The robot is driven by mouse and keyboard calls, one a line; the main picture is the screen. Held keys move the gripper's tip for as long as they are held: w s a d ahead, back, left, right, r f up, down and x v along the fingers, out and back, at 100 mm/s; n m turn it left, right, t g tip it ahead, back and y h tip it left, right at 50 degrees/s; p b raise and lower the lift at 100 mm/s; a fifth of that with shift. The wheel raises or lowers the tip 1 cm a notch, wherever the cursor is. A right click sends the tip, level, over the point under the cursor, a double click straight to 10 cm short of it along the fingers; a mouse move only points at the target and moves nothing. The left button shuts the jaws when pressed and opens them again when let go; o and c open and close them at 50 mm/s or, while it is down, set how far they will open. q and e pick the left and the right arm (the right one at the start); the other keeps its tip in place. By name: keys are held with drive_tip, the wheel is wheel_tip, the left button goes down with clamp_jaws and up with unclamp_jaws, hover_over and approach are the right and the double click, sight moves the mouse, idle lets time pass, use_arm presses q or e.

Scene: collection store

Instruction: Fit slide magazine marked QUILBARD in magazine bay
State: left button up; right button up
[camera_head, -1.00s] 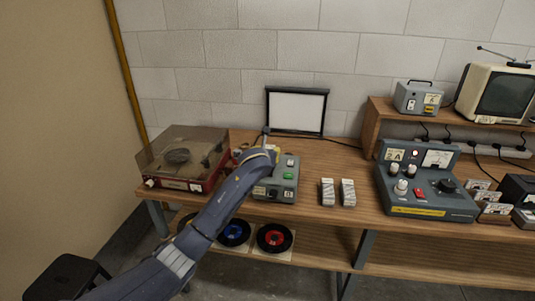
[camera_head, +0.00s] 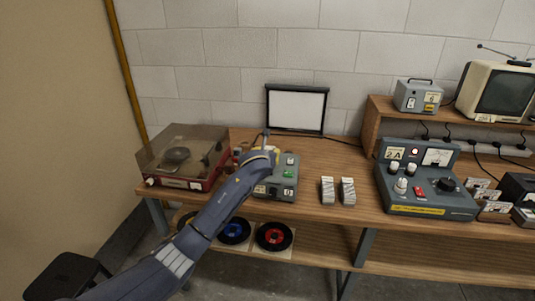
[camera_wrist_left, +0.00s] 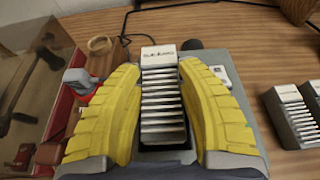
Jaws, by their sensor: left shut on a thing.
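The slide magazine (camera_wrist_left: 162,100), a pale ribbed block with a printed label at its far end, lies between my left gripper's yellow fingers (camera_wrist_left: 161,108) in the left wrist view. The label is too small to read surely. My left gripper is shut on it, over the grey projector (camera_wrist_left: 245,110). A dark slot, the magazine bay (camera_wrist_left: 163,155), shows at the magazine's near end; I cannot tell how deep the magazine sits in it. In the head view my left arm hides the magazine and part of the projector (camera_head: 285,186). My right gripper is not in view.
Two more magazines (camera_head: 327,190) (camera_head: 347,191) stand right of the projector. A record player (camera_head: 180,185) with a tinted lid is close on the left. A small screen (camera_head: 297,110) stands behind. A control console (camera_head: 430,208) is further right.

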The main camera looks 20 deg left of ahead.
use_arm(q)
drive_tip(key=o, duration=1)
drive_tip(key=shift+v, duration=5.5)
drive_tip(key=shift+f, duration=0.1)
